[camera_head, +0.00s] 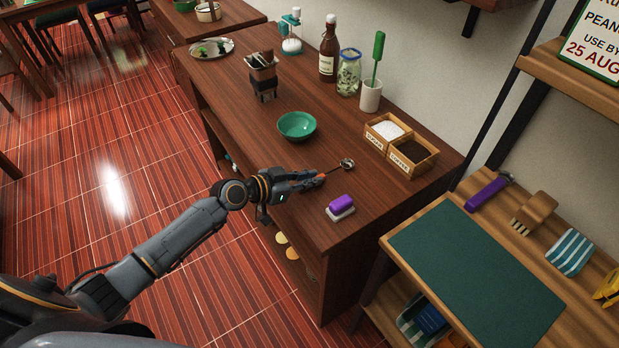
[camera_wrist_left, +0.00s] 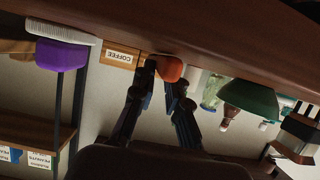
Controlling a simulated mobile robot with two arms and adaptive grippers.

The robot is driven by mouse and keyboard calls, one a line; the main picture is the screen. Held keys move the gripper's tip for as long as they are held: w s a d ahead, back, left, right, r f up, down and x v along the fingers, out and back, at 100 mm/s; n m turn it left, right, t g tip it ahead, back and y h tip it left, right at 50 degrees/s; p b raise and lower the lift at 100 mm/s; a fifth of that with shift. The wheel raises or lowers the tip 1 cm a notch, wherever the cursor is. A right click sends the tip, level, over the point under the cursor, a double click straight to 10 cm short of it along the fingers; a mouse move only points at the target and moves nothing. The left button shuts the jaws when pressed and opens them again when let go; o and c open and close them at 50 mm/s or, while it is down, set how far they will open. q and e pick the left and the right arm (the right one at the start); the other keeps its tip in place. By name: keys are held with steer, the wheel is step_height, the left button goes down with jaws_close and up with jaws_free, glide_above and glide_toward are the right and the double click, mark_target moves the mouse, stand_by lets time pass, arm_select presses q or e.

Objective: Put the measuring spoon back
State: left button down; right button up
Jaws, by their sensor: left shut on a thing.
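The measuring spoon (camera_head: 347,163) has a round metal bowl, a thin dark shaft and an orange handle. My left gripper (camera_head: 312,181) is shut on the orange handle, low over the counter's front part. The spoon's bowl points right, towards the wooden boxes. In the left wrist view, which is upside down, the orange handle (camera_wrist_left: 170,68) sits between the fingertips of my left gripper (camera_wrist_left: 165,76). The rest of the spoon is hidden there. I cannot tell whether the spoon touches the counter. My right gripper is not in view.
Wooden boxes labelled sugar (camera_head: 384,131) and coffee (camera_head: 413,157) stand right of the spoon. A green bowl (camera_head: 297,125) is behind the gripper. A purple-topped brush (camera_head: 341,206) lies near the front edge. A white holder (camera_head: 371,96), jar (camera_head: 348,76) and bottle (camera_head: 329,52) line the wall.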

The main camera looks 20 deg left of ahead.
arm_select(q)
steer(key=shift+f, duration=0.1)
steer(key=c, duration=1.3)
jaws_free()
steer(key=shift+c, duration=0.2)
steer(key=shift+s+a, duration=0.15)
steer(key=b+v, duration=0.2)
steer(key=v, duration=0.9)
steer(key=shift+s+r, duration=0.2)
steer(key=shift+r, duration=0.2)
steer(key=shift+a, duration=0.1)
